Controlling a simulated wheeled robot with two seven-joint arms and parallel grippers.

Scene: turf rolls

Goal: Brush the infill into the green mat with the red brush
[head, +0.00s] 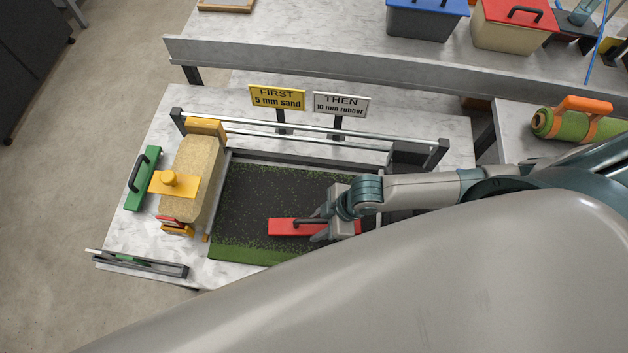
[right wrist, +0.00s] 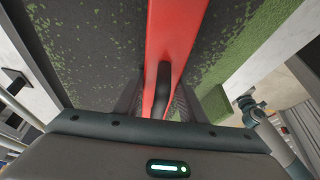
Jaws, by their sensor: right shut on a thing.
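The green mat (head: 235,200) lies flat on the marbled table, its middle largely covered by dark infill (head: 265,195). Green shows most along its front edge and in specks elsewhere. The red brush (head: 285,227) lies across the mat's front right part. My right gripper (head: 322,222) is shut on the brush's black handle, which also shows between the fingers in the right wrist view (right wrist: 163,85). Whether the bristles touch the mat is hidden. My left gripper is not in view.
A tan hopper (head: 195,165) with a yellow knob stands left of the mat, beside a green-backed tool (head: 142,178). Rails and two signs (head: 277,98) stand behind the mat. Lidded bins (head: 427,18) and a turf roll (head: 572,124) are farther right.

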